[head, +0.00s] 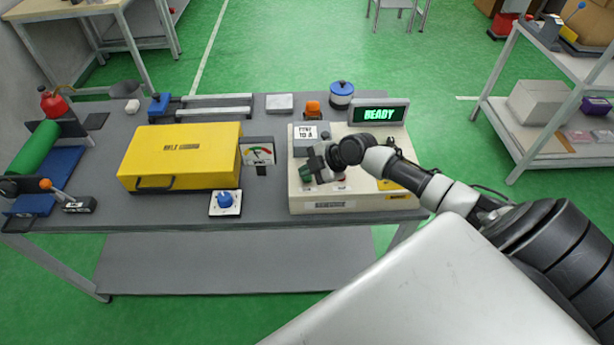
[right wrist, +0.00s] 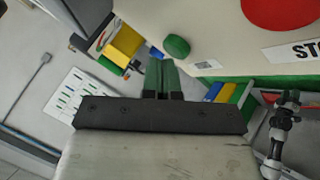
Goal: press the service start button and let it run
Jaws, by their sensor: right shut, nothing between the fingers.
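The cream control box (head: 335,203) stands at the right end of the grey workbench. A display (head: 380,114) behind it reads READY in green. My right gripper (head: 307,175) is over the left part of the box and hides some of its face. In the right wrist view its fingers (right wrist: 160,66) are together and empty. A round green button (right wrist: 177,46) shows just beside the fingertips; I cannot tell if they touch. A large red button (right wrist: 281,10) sits on the same face, above a label beginning STO (right wrist: 296,51). My left gripper is not in view.
A yellow case (head: 180,155), a dial gauge (head: 258,152) and a blue knob (head: 225,202) lie left of the box. An orange beacon (head: 312,108) and a blue-lidded jar (head: 341,94) stand behind. A shelf (head: 545,150) stands at the right.

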